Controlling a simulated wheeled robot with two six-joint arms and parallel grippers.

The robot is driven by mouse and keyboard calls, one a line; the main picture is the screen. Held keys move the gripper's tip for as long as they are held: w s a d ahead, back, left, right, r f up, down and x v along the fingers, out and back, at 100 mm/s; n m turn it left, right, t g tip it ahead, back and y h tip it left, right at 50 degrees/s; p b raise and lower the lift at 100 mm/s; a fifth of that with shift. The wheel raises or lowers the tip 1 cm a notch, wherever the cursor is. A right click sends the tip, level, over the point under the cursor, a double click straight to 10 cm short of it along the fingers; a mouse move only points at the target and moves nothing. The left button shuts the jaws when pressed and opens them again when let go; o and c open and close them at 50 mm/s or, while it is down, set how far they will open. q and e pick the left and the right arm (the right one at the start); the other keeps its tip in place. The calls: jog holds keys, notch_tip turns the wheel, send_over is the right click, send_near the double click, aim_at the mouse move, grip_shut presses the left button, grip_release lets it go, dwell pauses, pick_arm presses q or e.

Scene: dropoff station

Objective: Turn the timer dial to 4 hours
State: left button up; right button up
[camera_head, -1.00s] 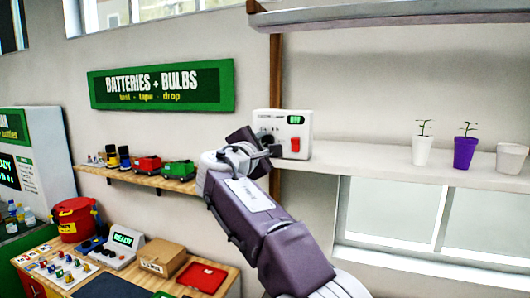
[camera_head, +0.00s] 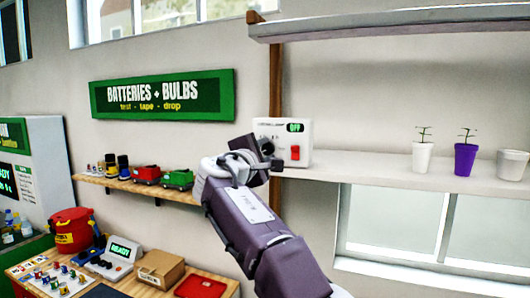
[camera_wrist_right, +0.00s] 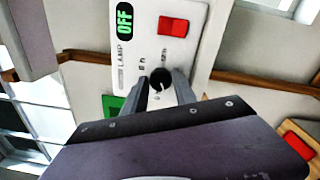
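The timer is a white box (camera_head: 304,130) on the left end of the wall shelf. It has a green display reading OFF (camera_head: 295,127) and a red switch (camera_head: 295,152). In the right wrist view its front (camera_wrist_right: 205,45) shows a black round dial (camera_wrist_right: 160,79) with hour marks around it. My right gripper (camera_wrist_right: 161,88) is open, one finger on each side of the dial; whether either touches it I cannot tell. In the head view the right gripper (camera_head: 268,156) covers the box's lower left. My left gripper is not in view.
The white shelf (camera_head: 370,165) carries potted plants (camera_head: 465,158) to the right. A lower wooden shelf (camera_head: 150,183) holds small red and green bins at left.

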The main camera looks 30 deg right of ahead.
jog(key=shift+o, duration=1.2)
jog(key=shift+s+a+f+b, duration=0.1)
jog(key=shift+s+a+b, duration=0.1)
jog(key=shift+b, duration=0.1)
jog(key=b+v, duration=0.3)
jog(key=v, duration=0.5)
jog(key=shift+s+a, duration=0.1)
